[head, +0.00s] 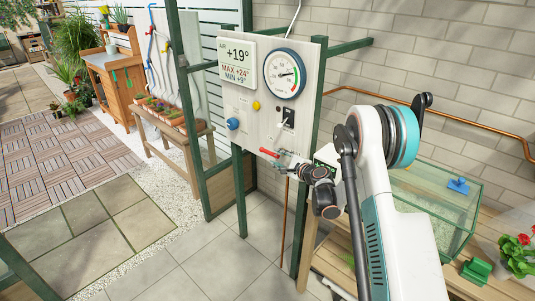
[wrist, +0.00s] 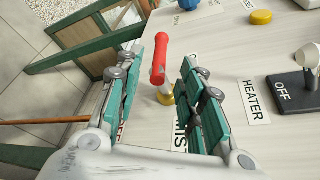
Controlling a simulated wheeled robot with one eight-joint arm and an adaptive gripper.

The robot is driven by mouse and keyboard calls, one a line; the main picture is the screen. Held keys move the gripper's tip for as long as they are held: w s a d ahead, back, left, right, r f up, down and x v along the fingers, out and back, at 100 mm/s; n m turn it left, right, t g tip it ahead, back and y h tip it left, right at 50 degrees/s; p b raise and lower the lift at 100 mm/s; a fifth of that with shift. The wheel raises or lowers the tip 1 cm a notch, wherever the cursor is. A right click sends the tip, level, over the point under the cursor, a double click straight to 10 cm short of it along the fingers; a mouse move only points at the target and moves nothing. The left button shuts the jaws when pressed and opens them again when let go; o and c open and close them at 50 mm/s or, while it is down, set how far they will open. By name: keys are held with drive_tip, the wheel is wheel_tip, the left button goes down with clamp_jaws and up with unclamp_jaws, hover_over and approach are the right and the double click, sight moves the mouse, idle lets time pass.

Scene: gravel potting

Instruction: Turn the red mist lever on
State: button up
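The red mist lever (head: 269,153) sticks out from the lower part of the light control panel (head: 245,112) in the head view. In the wrist view the red lever (wrist: 160,60) stands on a brass base, between my gripper's two teal fingers. My gripper (wrist: 174,54) is open around the lever, with a visible gap on the right; contact on the left is unclear. In the head view my gripper (head: 287,163) is at the panel beside the lever. The MIST label (wrist: 181,137) is partly hidden by the right finger.
A heater switch (wrist: 296,90) marked OFF is to the right, with a yellow button (wrist: 261,17) and a blue knob (wrist: 188,4) above. A green frame post (head: 310,170) stands beside the panel. A glass case (head: 430,205) and red flowers (head: 522,240) are at right.

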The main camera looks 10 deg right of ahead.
sight(268, 152)
drive_tip(key=b+x, duration=0.1)
drive_tip(key=x, duration=0.8)
drive_tip(key=shift+w+a, duration=0.1)
drive_tip(key=shift+w, duration=0.05)
clamp_jaws()
